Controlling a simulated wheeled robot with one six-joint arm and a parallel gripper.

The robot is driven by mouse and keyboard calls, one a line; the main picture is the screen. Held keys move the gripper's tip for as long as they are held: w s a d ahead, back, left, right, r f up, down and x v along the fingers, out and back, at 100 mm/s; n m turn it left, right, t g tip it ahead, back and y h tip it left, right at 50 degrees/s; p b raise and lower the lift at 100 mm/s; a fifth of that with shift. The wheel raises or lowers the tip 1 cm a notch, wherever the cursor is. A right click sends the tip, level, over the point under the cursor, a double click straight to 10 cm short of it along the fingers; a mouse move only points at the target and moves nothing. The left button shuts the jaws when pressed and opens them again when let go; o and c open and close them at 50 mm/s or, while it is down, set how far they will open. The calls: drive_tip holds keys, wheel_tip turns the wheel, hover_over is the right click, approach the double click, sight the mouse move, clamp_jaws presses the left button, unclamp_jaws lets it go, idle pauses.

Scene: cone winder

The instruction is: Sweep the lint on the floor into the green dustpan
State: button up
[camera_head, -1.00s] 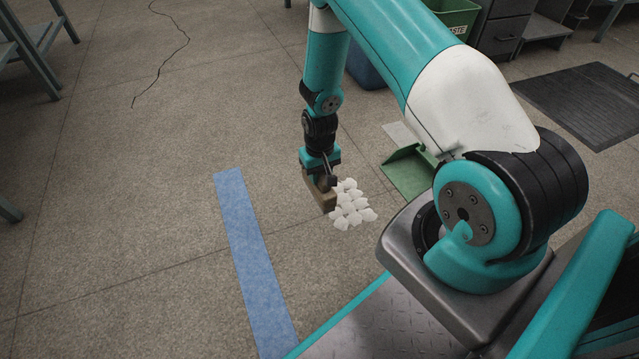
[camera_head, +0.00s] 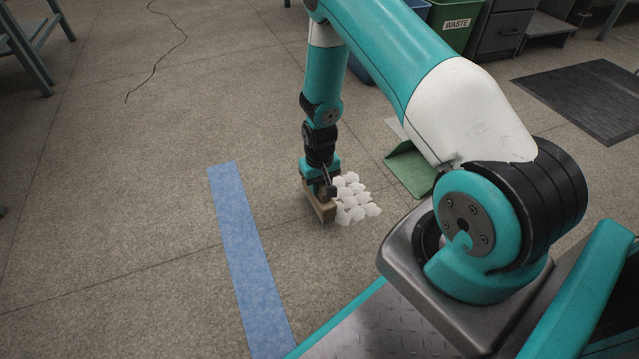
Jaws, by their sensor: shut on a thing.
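White lint (camera_head: 356,198) lies in a cluster of several tufts on the floor, left of the green dustpan (camera_head: 411,171). The dustpan lies on the floor, partly hidden behind my arm, with a gap of floor between it and the lint. My gripper (camera_head: 324,186) points down and is shut on a brown brush (camera_head: 318,204). The brush is at floor level at the left edge of the lint, on the side away from the dustpan. I cannot tell whether it touches the tufts.
A blue tape strip (camera_head: 247,255) runs along the floor left of the brush. A green waste bin (camera_head: 457,24) stands at the back beside grey drawers (camera_head: 507,30). A dark mat (camera_head: 590,98) lies at right. A thin black cable (camera_head: 166,52) lies at upper left.

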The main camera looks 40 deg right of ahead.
drive_tip(key=shift+f+b, duration=0.55)
drive_tip(key=shift+f, duration=0.3)
idle(0.5)
drive_tip(key=shift+d, duration=0.1)
